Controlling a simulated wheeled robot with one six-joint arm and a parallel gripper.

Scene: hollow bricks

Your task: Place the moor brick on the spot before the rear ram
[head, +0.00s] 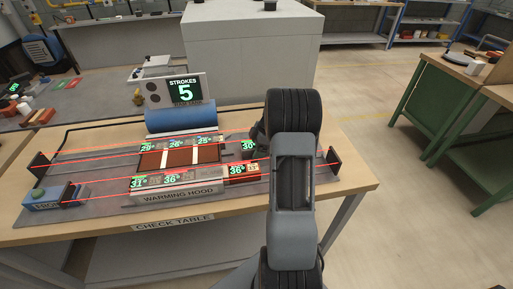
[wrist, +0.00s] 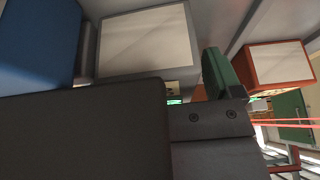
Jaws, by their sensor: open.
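My gripper (head: 258,134) is mostly hidden behind my own arm in the head view, over the right part of the check table (head: 175,225). In the wrist view, dark gripper parts fill the lower left, and no brick shows held. One brown brick (head: 243,170) sits at the right end of the front row, under a green 36° tag. I cannot tell which brick is the moor one. A grey bar (head: 100,158) at the rear left may be the rear ram; the spot before it is unclear.
A blue roller (head: 180,117) and a screen reading STROKES 5 (head: 185,90) stand behind. Red beams run between dark posts (head: 334,161). A large grey cabinet (head: 250,55) is behind.

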